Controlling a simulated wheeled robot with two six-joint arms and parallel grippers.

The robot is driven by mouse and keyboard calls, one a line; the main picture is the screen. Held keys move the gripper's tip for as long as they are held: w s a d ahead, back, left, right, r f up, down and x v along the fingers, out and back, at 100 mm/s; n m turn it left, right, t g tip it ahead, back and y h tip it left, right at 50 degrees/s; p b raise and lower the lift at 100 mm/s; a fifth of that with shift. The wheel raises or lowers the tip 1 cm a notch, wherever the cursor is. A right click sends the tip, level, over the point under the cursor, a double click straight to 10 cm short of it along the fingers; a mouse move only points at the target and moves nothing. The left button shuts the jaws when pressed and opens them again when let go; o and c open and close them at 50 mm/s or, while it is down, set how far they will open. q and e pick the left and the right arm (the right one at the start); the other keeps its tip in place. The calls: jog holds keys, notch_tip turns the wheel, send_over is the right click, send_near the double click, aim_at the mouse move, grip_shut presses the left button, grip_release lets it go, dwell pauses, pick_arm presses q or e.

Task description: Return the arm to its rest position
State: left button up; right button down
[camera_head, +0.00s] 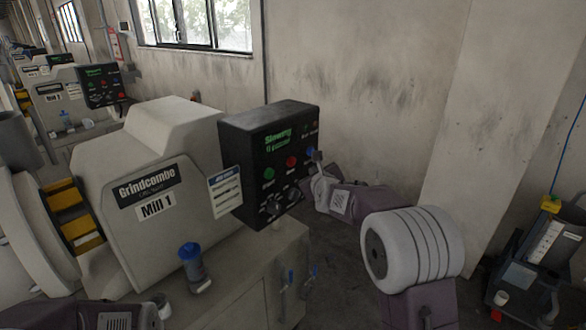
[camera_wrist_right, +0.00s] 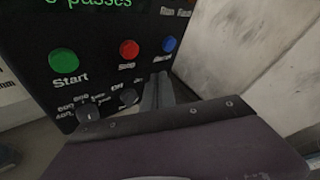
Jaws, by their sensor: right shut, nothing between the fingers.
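My right gripper (camera_head: 314,156) is at the right part of the black control panel (camera_head: 248,150), its fingertips close to the blue button. In the right wrist view, its closed fingers (camera_wrist_right: 158,88) point up at the panel, just below the blue button (camera_wrist_right: 169,44); I cannot tell whether they touch. They hold nothing. The green Start button (camera_wrist_right: 64,62) and the red button (camera_wrist_right: 129,48) are to the left. My right arm (camera_head: 412,248) reaches in from the lower right. Part of my left arm (camera_head: 115,319) shows at the bottom left; its fingers cannot be made out.
The panel is mounted on the Mill 1 housing (camera_head: 150,195). A blue-capped container (camera_head: 191,266) stands on the bench below. A wall pillar (camera_head: 490,130) and a dark cart (camera_head: 535,265) are at right.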

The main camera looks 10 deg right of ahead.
dwell(0.5)
jog(key=s+a+f+n+g, duration=0.1)
jog(key=s+f+n+g, duration=0.3)
jog(key=s+f+n, duration=0.3)
jog(key=s+f+n+g+y, duration=0.1)
jog(key=s+f+n+g, duration=0.4)
jog(key=s+n, duration=0.9)
jog(key=s+a+f+n+g, duration=0.1)
jog(key=s+f+n+g, duration=0.3)
jog(key=s+f+n, duration=0.6)
jog(key=s, duration=0.7)
jog(key=shift+s+a+f, duration=0.15)
jog(key=shift+a+f, duration=0.05)
jog(key=shift+a, duration=0.1)
